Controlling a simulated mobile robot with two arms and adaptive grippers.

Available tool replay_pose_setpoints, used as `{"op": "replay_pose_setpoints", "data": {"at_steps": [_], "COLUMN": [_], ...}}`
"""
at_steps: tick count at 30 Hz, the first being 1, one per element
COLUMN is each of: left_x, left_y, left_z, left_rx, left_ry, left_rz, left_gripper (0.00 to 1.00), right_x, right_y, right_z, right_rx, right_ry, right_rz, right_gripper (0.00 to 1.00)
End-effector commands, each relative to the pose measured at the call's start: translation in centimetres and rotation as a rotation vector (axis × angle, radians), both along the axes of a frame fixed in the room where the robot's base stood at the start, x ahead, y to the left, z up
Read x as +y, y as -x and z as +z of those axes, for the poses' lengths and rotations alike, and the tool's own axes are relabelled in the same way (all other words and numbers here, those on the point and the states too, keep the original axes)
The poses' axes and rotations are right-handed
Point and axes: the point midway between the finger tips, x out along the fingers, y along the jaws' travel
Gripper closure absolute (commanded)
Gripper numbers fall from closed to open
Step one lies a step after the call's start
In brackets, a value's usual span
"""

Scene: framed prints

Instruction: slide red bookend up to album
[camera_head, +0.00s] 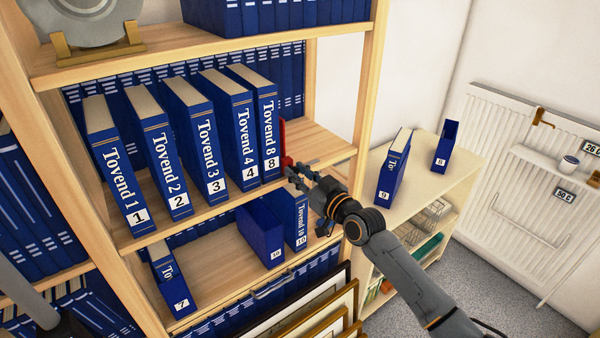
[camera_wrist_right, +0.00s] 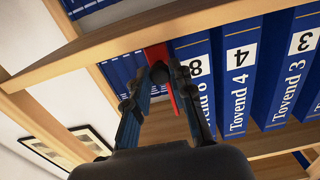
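The red bookend (camera_head: 283,136) stands on the middle shelf, just right of the album marked 8 (camera_head: 267,120). In the right wrist view, the red bookend (camera_wrist_right: 157,55) shows beside the spine of album 8 (camera_wrist_right: 197,75). I cannot tell whether they touch. My right gripper (camera_head: 301,172) is at the shelf's front edge by the bookend, partly covering its lower end. In the right wrist view its fingers (camera_wrist_right: 158,82) are spread apart, with the bookend beyond and partly behind them. My left gripper does not show; only part of the left arm is at the lower left.
Albums 1 (camera_head: 118,165), 2 (camera_head: 160,155), 3 (camera_head: 197,135) and 4 (camera_head: 233,130) lean left of album 8. Bare shelf (camera_head: 325,143) lies right of the bookend, up to the upright post (camera_head: 368,85). Albums 7 (camera_head: 167,275) and 10 (camera_head: 296,218) stand on the shelf below.

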Motion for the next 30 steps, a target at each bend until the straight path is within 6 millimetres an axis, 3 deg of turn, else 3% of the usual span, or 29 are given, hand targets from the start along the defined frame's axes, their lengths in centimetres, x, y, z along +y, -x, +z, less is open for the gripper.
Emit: {"op": "replay_pose_setpoints", "data": {"at_steps": [1, 3, 9, 14, 20, 30], "left_x": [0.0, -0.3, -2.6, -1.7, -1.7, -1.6], "left_y": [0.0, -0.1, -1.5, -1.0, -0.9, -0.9], "left_z": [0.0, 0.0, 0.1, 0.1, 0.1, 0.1], "left_rx": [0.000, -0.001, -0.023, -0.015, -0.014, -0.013], "left_ry": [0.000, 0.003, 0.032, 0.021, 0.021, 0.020], "left_rz": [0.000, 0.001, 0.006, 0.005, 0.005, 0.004], "left_gripper": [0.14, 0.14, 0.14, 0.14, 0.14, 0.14], "right_x": [-0.6, -0.6, -0.5, -0.7, -2.5, -6.7], "right_y": [-0.4, -0.4, -0.3, 0.0, 2.2, 7.6], "right_z": [0.4, 0.4, 0.4, 0.3, 0.2, 0.1], "right_rx": [-0.008, -0.009, -0.008, -0.005, -0.005, -0.004], "right_ry": [-0.002, -0.003, -0.003, -0.003, -0.001, -0.002], "right_rz": [-0.011, -0.011, -0.010, -0.010, -0.010, -0.011], "right_gripper": [0.66, 0.56, 0.56, 0.56, 0.56, 0.56]}}
